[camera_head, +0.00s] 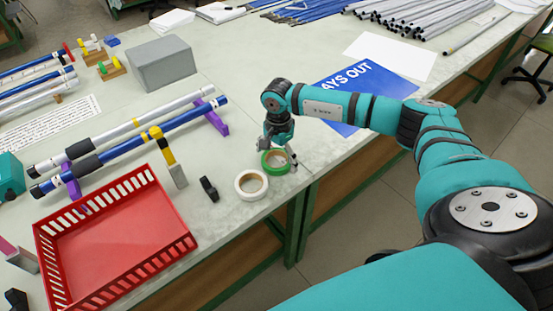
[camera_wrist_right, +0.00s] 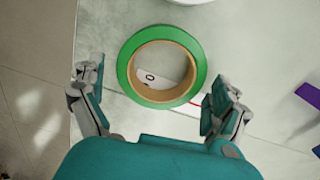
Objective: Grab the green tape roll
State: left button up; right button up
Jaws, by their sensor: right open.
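The green tape roll (camera_head: 276,168) lies flat on the table near its front edge; its green band and tan core show in the right wrist view (camera_wrist_right: 200,70). My right gripper (camera_head: 278,152) is just above and behind it in the head view. In the right wrist view the open gripper (camera_wrist_right: 157,98) has one finger on each side of the roll's lower part, with a gap to each. Nothing is held. A pale card or label with a dark ring shows through the core. My left gripper is in no view.
A white tape roll (camera_head: 251,184) lies close beside the green one. A small black object (camera_head: 208,189) and a red tray (camera_head: 130,240) lie to the left. A blue sign (camera_head: 365,90) lies behind my right arm. The table's front edge is close.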

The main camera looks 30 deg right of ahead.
jog(key=c, duration=1.1)
jog(key=shift+o, duration=0.2)
jog(key=shift+r, duration=0.1)
